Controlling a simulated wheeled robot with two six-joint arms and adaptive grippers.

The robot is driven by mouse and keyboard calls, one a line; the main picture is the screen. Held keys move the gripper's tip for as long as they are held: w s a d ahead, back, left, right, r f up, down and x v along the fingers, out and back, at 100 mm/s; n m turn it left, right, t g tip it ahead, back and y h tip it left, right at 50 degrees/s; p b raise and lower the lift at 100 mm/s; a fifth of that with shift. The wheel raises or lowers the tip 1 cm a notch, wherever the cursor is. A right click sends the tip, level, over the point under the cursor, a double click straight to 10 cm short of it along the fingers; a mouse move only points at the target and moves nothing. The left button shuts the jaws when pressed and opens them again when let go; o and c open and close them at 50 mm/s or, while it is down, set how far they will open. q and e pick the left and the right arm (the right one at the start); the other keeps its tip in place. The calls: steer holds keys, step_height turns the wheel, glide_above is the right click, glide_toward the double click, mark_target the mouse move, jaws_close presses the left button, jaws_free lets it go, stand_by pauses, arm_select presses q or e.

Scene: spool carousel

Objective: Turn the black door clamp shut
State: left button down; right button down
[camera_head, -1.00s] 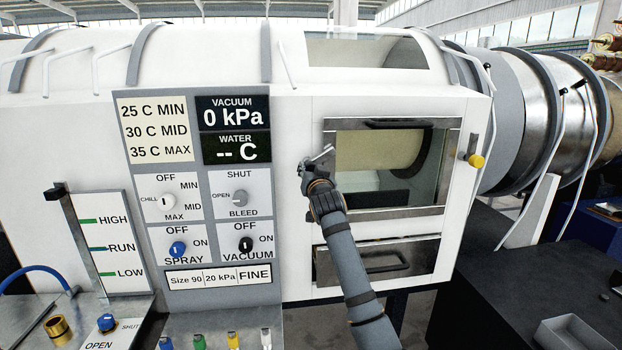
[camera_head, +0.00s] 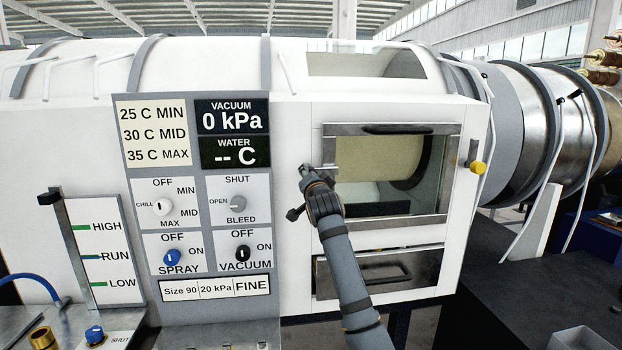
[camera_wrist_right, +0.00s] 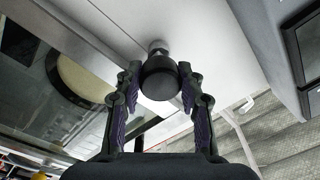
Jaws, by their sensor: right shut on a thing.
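The chamber door (camera_head: 385,228) is a metal-framed window in the white housing, and it appears closed. The black door clamp's round knob (camera_wrist_right: 160,78) sits between my two fingers in the right wrist view, with its short metal stem against the white surface behind. My right gripper (camera_head: 305,172) is at the door's left edge and shut on this knob. In the head view my gripper and wrist hide most of the black clamp. A yellow-knobbed clamp (camera_head: 477,167) sits at the door's right edge. My left gripper is not in view.
A control panel (camera_head: 192,270) with knobs and displays is left of my right gripper. A drawer-like lower panel (camera_head: 376,271) lies below the door, partly behind my forearm. A dark table (camera_head: 535,285) stands at the lower right.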

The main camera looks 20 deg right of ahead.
stand_by(0.3)
steer(key=c, duration=1.2)
jaws_free()
steer(key=o, duration=0.4)
steer(key=shift+w+a+f, duration=0.1)
steer(key=shift+w+f, duration=0.05)
steer(key=shift+w, duration=0.05)
steer(key=shift+s, duration=0.1)
steer(key=shift+s, duration=0.2)
steer(key=v, duration=1.1)
steer(key=shift+s+a, duration=0.15)
steer(key=shift+s, duration=0.1)
